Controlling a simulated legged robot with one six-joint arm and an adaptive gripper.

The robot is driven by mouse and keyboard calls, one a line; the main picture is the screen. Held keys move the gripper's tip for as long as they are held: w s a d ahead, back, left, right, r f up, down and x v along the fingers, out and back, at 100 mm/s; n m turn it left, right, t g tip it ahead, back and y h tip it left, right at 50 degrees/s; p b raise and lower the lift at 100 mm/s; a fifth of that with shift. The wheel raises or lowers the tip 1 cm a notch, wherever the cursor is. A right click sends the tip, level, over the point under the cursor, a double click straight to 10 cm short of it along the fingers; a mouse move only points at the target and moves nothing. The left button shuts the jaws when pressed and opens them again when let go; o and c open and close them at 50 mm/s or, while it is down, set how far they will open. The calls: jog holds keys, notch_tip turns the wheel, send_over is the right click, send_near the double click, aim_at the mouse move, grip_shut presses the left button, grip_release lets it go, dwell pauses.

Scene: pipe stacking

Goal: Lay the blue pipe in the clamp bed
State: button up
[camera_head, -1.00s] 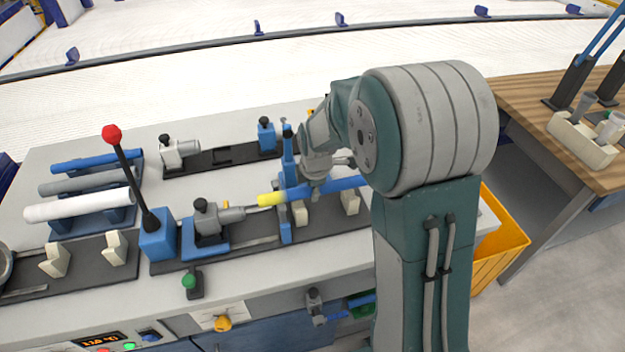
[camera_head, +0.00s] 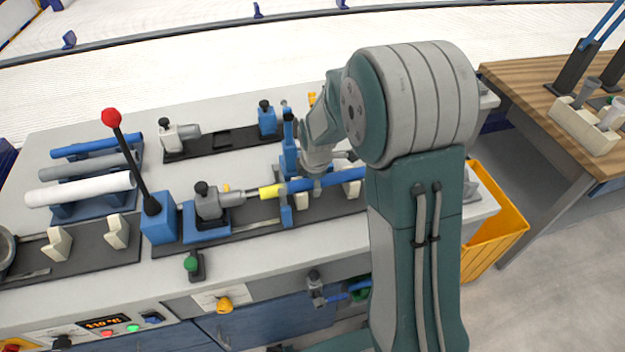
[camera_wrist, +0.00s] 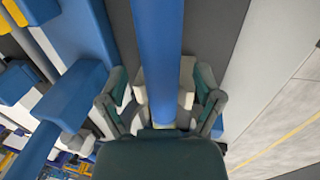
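The blue pipe (camera_head: 335,181) has a yellow end (camera_head: 270,192) and lies along the front clamp bed (camera_head: 322,209). Its yellow end passes by the blue upright stand and faces the grey clamp jaw (camera_head: 236,196). My gripper (camera_head: 315,177) is at the pipe's middle, partly hidden by my arm. In the wrist view, the pipe (camera_wrist: 158,40) runs down the centre over a cream support block (camera_wrist: 187,82). My gripper (camera_wrist: 160,105) has a finger on each side of it, apart from the pipe. The pipe's far right part is hidden by my arm in the head view.
A red-knobbed lever (camera_head: 128,160) stands left of the clamp. A rack at the left holds white (camera_head: 80,190), grey and blue pipes. A second dark bed (camera_head: 220,150) lies behind. A yellow bin (camera_head: 495,235) and wooden table (camera_head: 530,95) are at the right.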

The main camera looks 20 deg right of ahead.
notch_tip(320, 180, up, 11)
jog(key=s, duration=0.2)
jog(key=s+r+m+t, duration=0.1)
jog(key=s+r+m, duration=0.4)
jog(key=s+m, duration=0.4)
jog(key=s+r+m+t, duration=0.2)
jog(key=s+r+m, duration=0.4)
jog(key=s, duration=0.8)
jog(key=m, duration=0.3)
jog(key=shift+r, duration=0.1)
